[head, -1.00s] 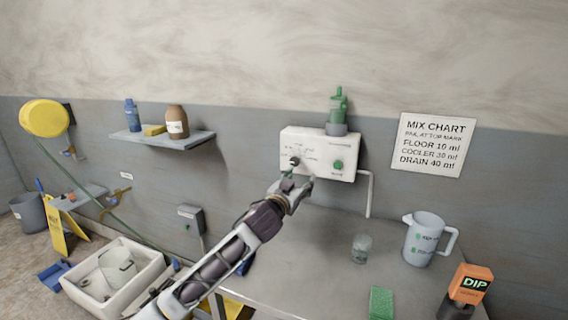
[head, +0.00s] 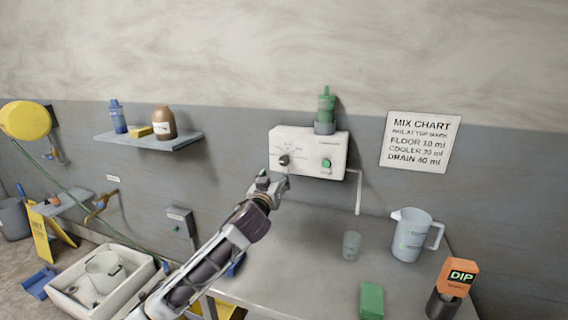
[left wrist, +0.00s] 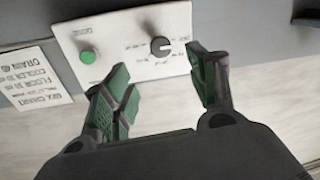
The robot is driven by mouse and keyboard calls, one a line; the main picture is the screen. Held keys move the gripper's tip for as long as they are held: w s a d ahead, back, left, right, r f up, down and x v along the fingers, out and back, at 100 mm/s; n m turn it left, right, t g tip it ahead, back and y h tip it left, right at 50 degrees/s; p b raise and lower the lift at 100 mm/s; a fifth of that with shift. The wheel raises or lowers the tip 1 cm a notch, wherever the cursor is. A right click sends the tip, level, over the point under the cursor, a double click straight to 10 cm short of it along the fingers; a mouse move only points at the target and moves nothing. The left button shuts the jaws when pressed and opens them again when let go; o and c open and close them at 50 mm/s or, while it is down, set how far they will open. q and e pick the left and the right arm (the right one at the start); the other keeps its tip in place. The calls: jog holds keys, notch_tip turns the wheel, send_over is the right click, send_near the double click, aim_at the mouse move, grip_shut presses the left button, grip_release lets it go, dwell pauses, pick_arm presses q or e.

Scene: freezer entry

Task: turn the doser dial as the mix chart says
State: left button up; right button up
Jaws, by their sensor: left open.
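The white doser box (head: 305,141) is mounted on the wall, with a dark dial (head: 284,160) on its left and a green button (head: 326,163) on its right. A green bottle (head: 325,108) stands on top. The mix chart (head: 420,141) reads floor 10 ml, cooler 30 ml (middle figure blurred), drain 40 ml. My left gripper (head: 268,180) is open and empty, below and left of the dial, apart from it. In the left wrist view the picture is turned over; the dial (left wrist: 160,46) shows beyond and between the spread fingers (left wrist: 165,85). The dial's scale numbers are too small to read. My right gripper is not in view.
A steel counter (head: 300,250) under the doser holds a clear cup (head: 351,245), a measuring jug (head: 412,236), a green block (head: 371,300) and an orange DIP-labelled item (head: 457,278). A shelf (head: 150,140) with bottles is left. A pipe (head: 359,192) hangs from the doser.

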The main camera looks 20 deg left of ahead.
pick_arm(q)
jog(key=p, duration=0.1)
send_near(284, 162)
jog(key=shift+w, duration=1.35)
jog(key=shift+w+a, duration=0.1)
jog(key=shift+w, duration=0.7)
jog(key=shift+w+a, duration=0.15)
jog(key=shift+w, duration=0.7)
jog(key=shift+w+r+p, duration=0.1)
jog(key=shift+w+p, duration=0.2)
jog(key=shift+w, duration=0.35)
jog(key=shift+w+a, duration=0.1)
jog(key=shift+w, duration=1.45)
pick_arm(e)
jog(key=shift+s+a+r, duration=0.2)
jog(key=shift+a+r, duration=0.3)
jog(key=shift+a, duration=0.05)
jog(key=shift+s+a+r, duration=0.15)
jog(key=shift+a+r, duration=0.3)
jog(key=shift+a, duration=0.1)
